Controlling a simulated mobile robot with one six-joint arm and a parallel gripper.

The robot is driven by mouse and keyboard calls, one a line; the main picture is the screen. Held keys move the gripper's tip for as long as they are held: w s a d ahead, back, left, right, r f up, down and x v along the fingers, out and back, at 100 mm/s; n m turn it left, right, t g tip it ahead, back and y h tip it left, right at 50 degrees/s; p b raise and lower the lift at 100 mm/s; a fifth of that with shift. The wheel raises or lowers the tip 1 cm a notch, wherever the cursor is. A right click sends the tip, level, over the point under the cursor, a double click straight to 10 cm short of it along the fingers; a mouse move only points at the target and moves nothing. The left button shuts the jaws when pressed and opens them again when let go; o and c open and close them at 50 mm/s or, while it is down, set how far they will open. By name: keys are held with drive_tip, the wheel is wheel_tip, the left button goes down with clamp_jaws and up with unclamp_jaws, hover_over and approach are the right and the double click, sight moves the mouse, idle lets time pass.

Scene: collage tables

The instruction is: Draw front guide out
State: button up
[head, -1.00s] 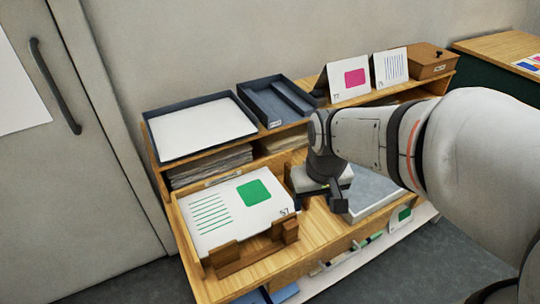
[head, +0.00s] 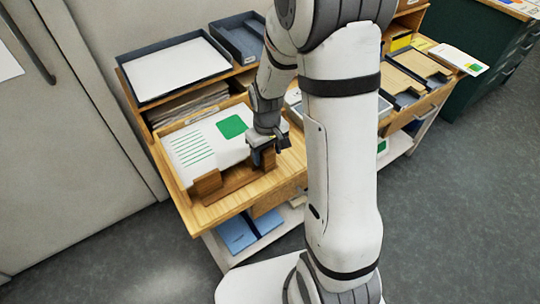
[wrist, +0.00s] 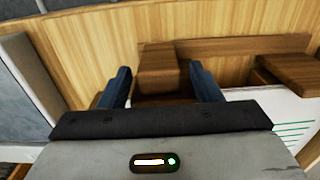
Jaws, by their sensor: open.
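The front guide (head: 232,188) is a dark brown wooden bar with two raised blocks. It lies across the front edge of a stack of white sheets (head: 190,143) with green lines and a green square. My gripper (head: 270,142) is at the guide's right-hand block. In the wrist view my gripper (wrist: 162,85) is open, with a dark blue finger on either side of a block of the guide (wrist: 157,65). I cannot tell whether the fingers touch it. The guide's other block (wrist: 290,72) is at the right, by the white sheet (wrist: 280,112).
A dark tray with white paper (head: 125,85) and a dark divided tray (head: 240,28) stand on the shelf behind. Dark trays with tan contents (head: 405,70) are at the right. Bare wooden tabletop (head: 210,216) shows in front of the guide. Blue items (head: 237,232) lie below.

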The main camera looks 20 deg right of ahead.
drive_tip(key=shift+f, duration=1.25)
clamp_jaws()
